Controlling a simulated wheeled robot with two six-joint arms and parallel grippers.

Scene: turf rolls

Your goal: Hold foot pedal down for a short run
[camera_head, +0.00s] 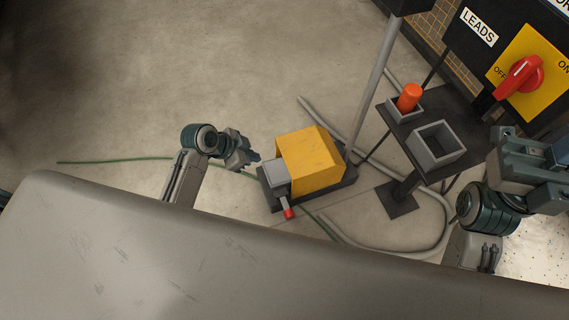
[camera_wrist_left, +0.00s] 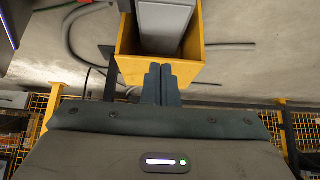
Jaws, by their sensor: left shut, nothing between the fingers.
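The foot pedal has a yellow hood (camera_head: 312,160) and a grey tread (camera_head: 275,173) at its open left end, on a dark base on the floor. A red-tipped pin (camera_head: 289,213) sticks out at its front side. My left gripper (camera_head: 254,157) is shut and empty, just left of the tread in the head view. In the left wrist view, its fingers (camera_wrist_left: 161,80) overlap the edge of the yellow hood (camera_wrist_left: 190,70), with the grey tread (camera_wrist_left: 165,25) beyond. Contact cannot be told. My right gripper (camera_head: 550,165) is at the right edge, its fingertips unclear.
A dark stand (camera_head: 402,203) holds an orange cylinder (camera_head: 409,97) in a holder and an empty grey square box (camera_head: 437,146). A panel marked LEADS has a red rotary switch (camera_head: 520,76). A green cable (camera_head: 125,159) and grey hose (camera_head: 443,215) lie on the floor.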

